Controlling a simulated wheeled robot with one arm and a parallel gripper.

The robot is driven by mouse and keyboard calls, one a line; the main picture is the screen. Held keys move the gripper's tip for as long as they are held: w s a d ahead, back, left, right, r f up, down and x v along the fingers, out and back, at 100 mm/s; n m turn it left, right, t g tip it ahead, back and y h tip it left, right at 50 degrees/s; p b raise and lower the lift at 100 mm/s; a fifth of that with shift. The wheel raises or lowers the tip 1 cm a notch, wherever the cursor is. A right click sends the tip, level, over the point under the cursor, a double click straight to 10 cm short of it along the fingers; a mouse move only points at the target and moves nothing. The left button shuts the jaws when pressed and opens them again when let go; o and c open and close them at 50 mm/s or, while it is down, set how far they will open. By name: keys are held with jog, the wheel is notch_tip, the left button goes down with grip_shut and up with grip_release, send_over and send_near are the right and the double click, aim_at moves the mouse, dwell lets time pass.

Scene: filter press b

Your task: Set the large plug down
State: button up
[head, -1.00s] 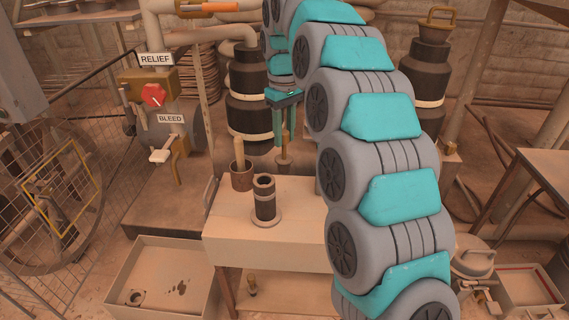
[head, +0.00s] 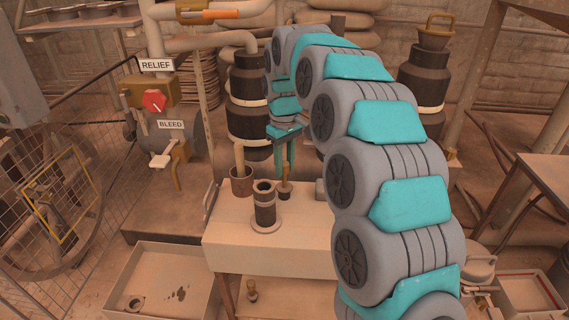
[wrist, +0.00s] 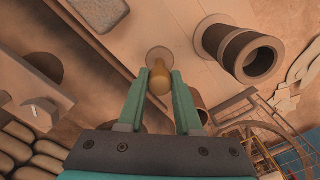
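The large plug (head: 285,189) has a dark lower body and a slim brass-coloured handle. It is upright at the rear of the small pale table (head: 240,240), right of the dark hollow cylinder (head: 264,208). My gripper (head: 285,168) points down over it, with its teal fingers on either side of the handle.
A rusty cup (head: 241,182) holding a wooden handle stands left of the plug. A grey block (head: 320,189) is to its right, partly behind my arm. A smaller plug-like piece (head: 252,291) is on the lower shelf. A tray (head: 150,255) lies on the floor at left.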

jog(key=o, duration=0.5)
jog(key=shift+c, duration=0.2)
notch_tip(320, 180, up, 12)
jog(key=p, duration=0.1)
jog(key=shift+r, duration=0.15)
jog(key=s+d+f+m, duration=0.1)
jog(key=s+d+m, duration=0.1)
jog(key=s+d, duration=0.55)
jog(key=s+d+f+m, duration=0.2)
jog(key=s+d, duration=0.2)
jog(key=s, duration=0.6)
jog(key=s+d+f+m, duration=0.1)
jog(key=s+f, duration=0.3)
jog(key=s, duration=0.4)
jog(key=s+d+f+m+g, duration=0.1)
jog(key=s+d+f+m, duration=0.1)
jog(key=s, duration=0.5)
jog(key=s+d+f+m, duration=0.1)
jog(key=s+d+f, duration=0.2)
jog(key=s+f, duration=0.2)
jog(key=s, duration=0.3)
jog(key=shift+s+f+m+g, duration=0.3)
jog(key=shift+g, duration=0.1)
